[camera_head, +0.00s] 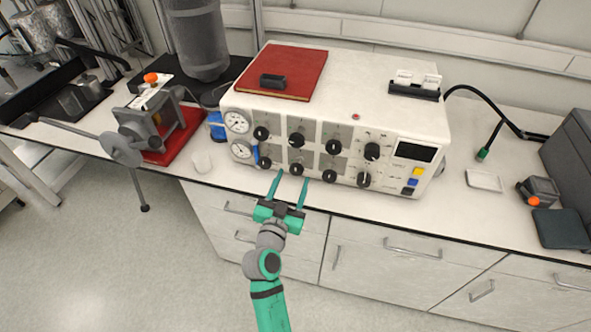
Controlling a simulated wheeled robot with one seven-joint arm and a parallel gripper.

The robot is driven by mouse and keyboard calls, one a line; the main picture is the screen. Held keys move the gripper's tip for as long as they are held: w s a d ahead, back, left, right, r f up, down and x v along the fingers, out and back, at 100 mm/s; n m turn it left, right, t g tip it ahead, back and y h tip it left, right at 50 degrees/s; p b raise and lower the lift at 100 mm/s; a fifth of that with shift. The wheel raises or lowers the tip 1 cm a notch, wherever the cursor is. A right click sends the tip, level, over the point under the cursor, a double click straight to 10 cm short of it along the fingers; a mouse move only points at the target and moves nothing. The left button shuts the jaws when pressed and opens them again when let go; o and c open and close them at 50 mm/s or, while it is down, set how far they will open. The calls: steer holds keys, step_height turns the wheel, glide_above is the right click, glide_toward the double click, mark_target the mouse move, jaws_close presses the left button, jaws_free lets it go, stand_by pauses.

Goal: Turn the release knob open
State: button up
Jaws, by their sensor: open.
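A white control box (345,100) stands on the bench with two rows of black knobs on its front. The labels are too small to read, so I cannot tell which knob is the release knob. My green gripper (293,177) is open in front of the lower row. Its two fingertips lie to either side of the second lower knob (297,169) in the picture, and I cannot tell whether they touch it. Other lower knobs are at the left (264,162), right of middle (329,177) and far right (364,180).
Two round gauges (237,122) are at the box's left end, with a display (415,152) and coloured buttons at its right. The floor in front is clear.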

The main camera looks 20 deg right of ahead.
mark_target(295, 172)
steer(key=shift+x, duration=2.5)
steer(key=c, duration=1.1)
steer(key=shift+a, duration=0.1)
steer(key=shift+o, duration=0.2)
